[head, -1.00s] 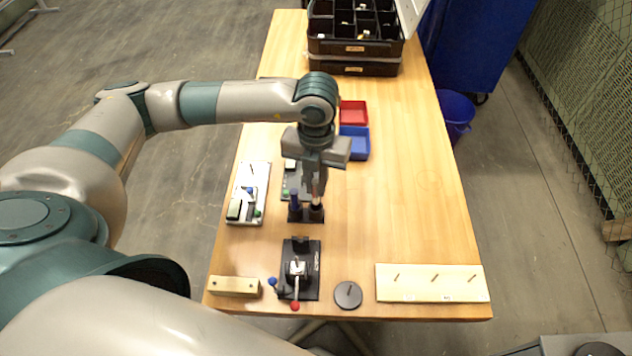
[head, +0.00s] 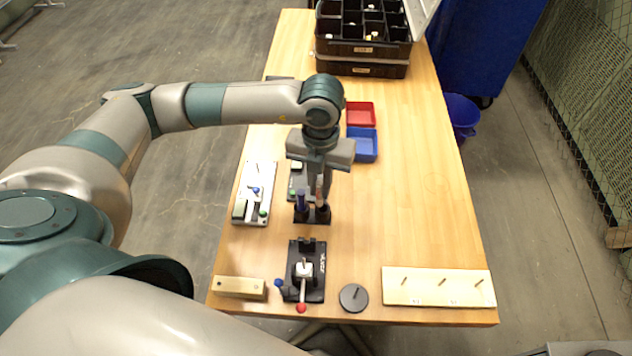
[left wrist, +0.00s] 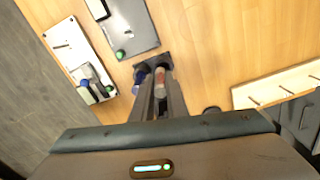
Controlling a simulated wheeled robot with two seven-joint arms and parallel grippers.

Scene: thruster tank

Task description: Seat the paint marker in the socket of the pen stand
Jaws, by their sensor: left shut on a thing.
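The pen stand (head: 325,217) is a small black block on the table, below my left gripper; it also shows in the left wrist view (left wrist: 168,60). A blue pen (head: 301,199) stands upright at its left side. My left gripper (head: 320,194) points down and is shut on the paint marker (head: 319,186), a pale, orange-brown upright stick. In the left wrist view the marker (left wrist: 161,83) sits between the fingers, over the stand. Its lower end meets the stand's right socket area, but I cannot tell how deep it sits. My right gripper is not in view.
A black toggle clamp (head: 304,272) stands in front of the stand, with a wooden block (head: 239,287), a grey disc (head: 353,297) and a pegged board (head: 437,287) along the near edge. A white fixture board (head: 254,180) lies left. Blue (head: 364,145) and red (head: 361,113) bins lie behind. Right table is clear.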

